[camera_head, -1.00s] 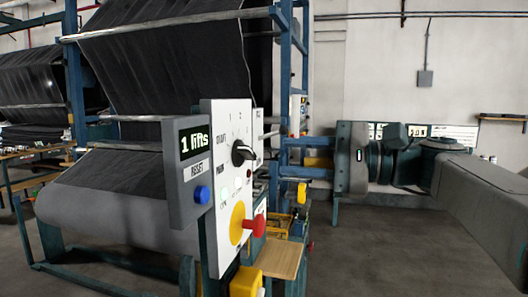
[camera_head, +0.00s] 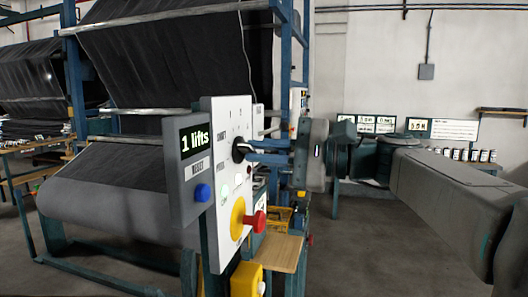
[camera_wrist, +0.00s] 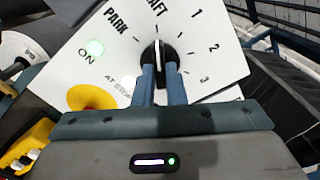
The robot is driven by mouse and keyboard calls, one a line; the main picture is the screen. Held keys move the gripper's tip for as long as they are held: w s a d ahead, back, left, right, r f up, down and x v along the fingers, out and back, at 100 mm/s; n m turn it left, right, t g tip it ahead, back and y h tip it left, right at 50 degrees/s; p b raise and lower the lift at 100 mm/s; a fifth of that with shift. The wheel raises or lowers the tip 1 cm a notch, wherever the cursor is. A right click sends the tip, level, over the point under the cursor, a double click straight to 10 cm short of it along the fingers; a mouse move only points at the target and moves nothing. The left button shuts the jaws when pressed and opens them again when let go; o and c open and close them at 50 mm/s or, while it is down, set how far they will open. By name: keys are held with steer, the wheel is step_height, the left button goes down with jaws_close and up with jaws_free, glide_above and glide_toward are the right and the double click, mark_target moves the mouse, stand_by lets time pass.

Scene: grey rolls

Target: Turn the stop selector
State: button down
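The stop selector is a black knob (camera_head: 238,150) with a white pointer line, on the tilted white control panel (camera_head: 216,235). In the wrist view, the knob (camera_wrist: 158,46) sits among the marks PARK, a partly cut-off word ending in AFT, 1, 2 and 3. Its white line points up, near that partly cut-off word. My gripper (camera_head: 252,149) reaches the knob from the right. In the wrist view, the blue fingers of my gripper (camera_wrist: 159,70) lie close on both sides of the knob's grip bar and look shut on it. The finger contact itself is partly hidden.
Dark fabric rolls (camera_head: 130,205) stand behind.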

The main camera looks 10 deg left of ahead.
steer(key=shift+f+n+b, duration=0.15)
steer(key=shift+n+b, duration=0.15)
steer(key=shift+b, duration=0.15)
steer(key=n+b, duration=0.7)
steer(key=b, duration=0.1)
steer(key=shift+n, duration=0.3)
steer(key=c, duration=1.5)
jaws_free()
steer(key=shift+r, duration=0.2)
steer(key=shift+d, duration=0.1)
steer(key=d, duration=0.9)
steer(key=s+d, duration=0.1)
steer(key=d, duration=0.3)
steer(key=shift+d+b, duration=0.3)
steer(key=shift+d, duration=0.05)
